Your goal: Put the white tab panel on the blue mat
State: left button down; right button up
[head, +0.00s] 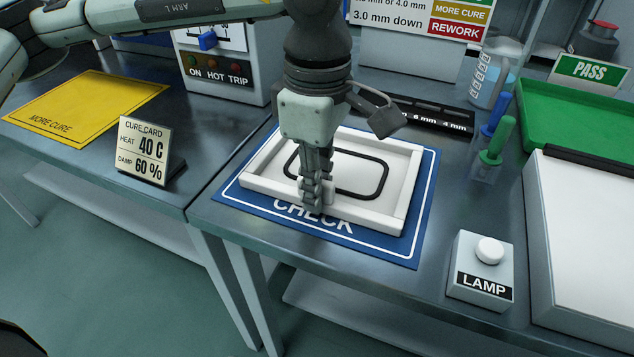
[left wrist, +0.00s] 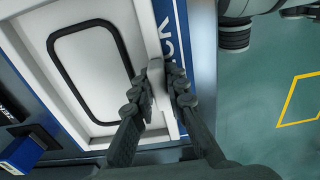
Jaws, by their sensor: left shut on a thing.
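The white tab panel (head: 280,180) is a shallow white tray-like piece with a raised rim and a black rounded-rectangle line on its face. It lies on the blue mat (head: 424,205), which has a white border and the word CHECK. My left gripper (head: 312,205) points down at the panel's near edge, with its fingers shut on the tab there. In the left wrist view the fingers (left wrist: 158,100) close around the light tab at the edge of the panel (left wrist: 95,75). Part of the mat is hidden under the panel. My right gripper is not seen for certain.
A yellow MORE CURE mat (head: 80,105) and a cure card (head: 148,150) are at left. A LAMP button box (head: 480,275) stands at right, near a green PASS tray (head: 580,130). Green- and blue-handled tools (head: 497,140) stand in a holder behind the box.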

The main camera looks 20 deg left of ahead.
pick_arm(q)
jog(key=shift+f, duration=0.1)
jog(key=c, duration=1.5)
grip_release()
notch_tip(320, 180, up, 12)
